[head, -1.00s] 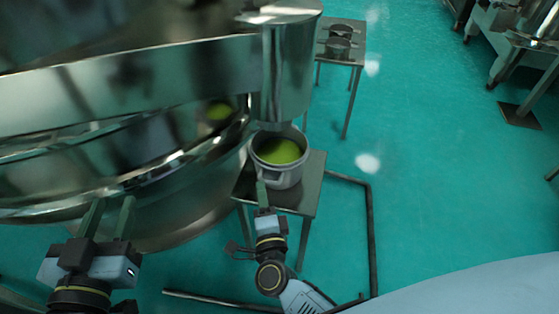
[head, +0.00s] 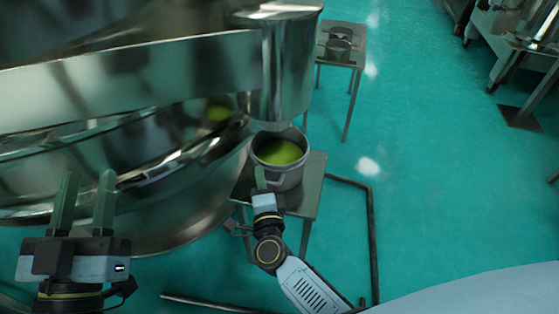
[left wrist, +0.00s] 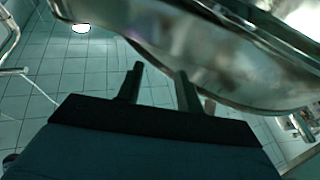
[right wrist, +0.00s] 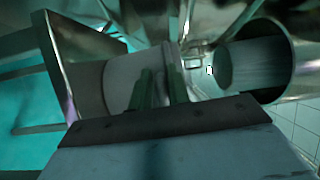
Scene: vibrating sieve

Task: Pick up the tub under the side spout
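The tub (head: 296,178) is a pale metal pot with green contents. It stands upright on a small metal stand under the side spout (head: 288,85). In the right wrist view the tub (right wrist: 92,78) is a pale curved wall beside the fingers. My right gripper (head: 261,180) is at the tub's near side, by its handle. In the right wrist view its fingers (right wrist: 160,88) are close together, apparently shut on the handle, though the contact is mostly hidden. My left gripper (head: 84,195) is open and empty in front of the sieve; its parted fingers also show in the left wrist view (left wrist: 158,88).
The large shiny sieve (head: 130,75) fills the left. The tub's stand (head: 309,190) has thin legs, with a dark floor frame (head: 371,235) beside it. Another small table (head: 344,62) holds dark metal pieces behind. The green floor to the right is open.

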